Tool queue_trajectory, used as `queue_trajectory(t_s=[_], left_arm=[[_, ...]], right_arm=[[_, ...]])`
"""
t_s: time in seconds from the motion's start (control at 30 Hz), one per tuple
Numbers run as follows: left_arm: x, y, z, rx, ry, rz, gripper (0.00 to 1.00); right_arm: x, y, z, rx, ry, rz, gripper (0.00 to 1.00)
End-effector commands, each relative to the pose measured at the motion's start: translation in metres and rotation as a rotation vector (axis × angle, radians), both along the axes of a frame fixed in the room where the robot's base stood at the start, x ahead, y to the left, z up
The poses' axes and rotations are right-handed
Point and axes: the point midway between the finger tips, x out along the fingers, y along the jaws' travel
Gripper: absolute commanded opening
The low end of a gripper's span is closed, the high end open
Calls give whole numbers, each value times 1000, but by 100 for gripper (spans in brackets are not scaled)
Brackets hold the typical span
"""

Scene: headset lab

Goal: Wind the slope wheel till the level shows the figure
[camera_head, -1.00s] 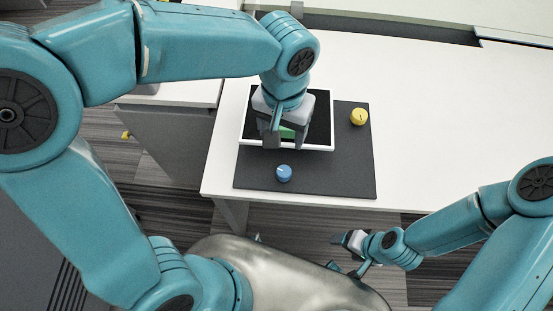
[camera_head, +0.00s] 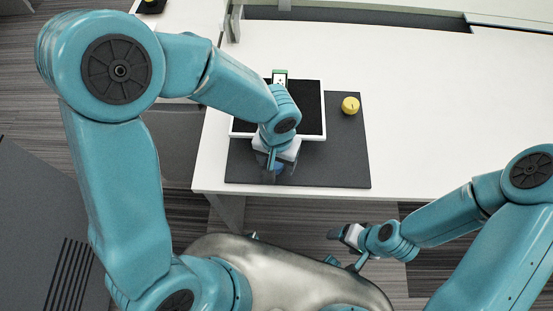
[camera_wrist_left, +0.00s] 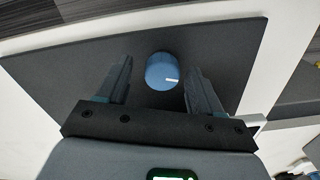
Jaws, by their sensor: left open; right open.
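A blue knob (camera_wrist_left: 162,72) with a white pointer mark stands on the dark mat (camera_head: 330,170). In the left wrist view it lies between the two fingers of my open left gripper (camera_wrist_left: 158,85), with a gap on each side. In the head view my left gripper (camera_head: 277,170) hangs over the knob and mostly hides it. A yellow knob (camera_head: 350,105) stands at the mat's right. A white-framed black panel (camera_head: 312,105) lies at the back of the mat, with a small green-edged display (camera_head: 280,77) at its far edge. My right gripper (camera_head: 345,236) is open and empty, off the table's front edge.
The white table (camera_head: 430,110) is clear to the right of the mat. Its front edge (camera_head: 300,194) runs just before the mat. A grey cabinet stands to the left behind my left arm.

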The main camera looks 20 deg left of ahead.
Motion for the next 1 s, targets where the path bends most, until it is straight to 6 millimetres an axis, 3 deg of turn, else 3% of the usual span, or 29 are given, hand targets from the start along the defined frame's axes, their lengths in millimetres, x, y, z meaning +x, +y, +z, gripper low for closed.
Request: queue_trajectory(t_s=[0.2,0.37,0.73,1.0], left_arm=[[0,1,0,0,0,1,63],[0,0,0,0,0,1,11],[0,0,0,0,0,-43,10],[0,0,0,0,1,-218,11]], right_arm=[[0,0,0,0,0,0,75],[0,0,0,0,0,0,75],[0,0,-1,0,0,0,75],[0,0,-2,0,0,0,75]])
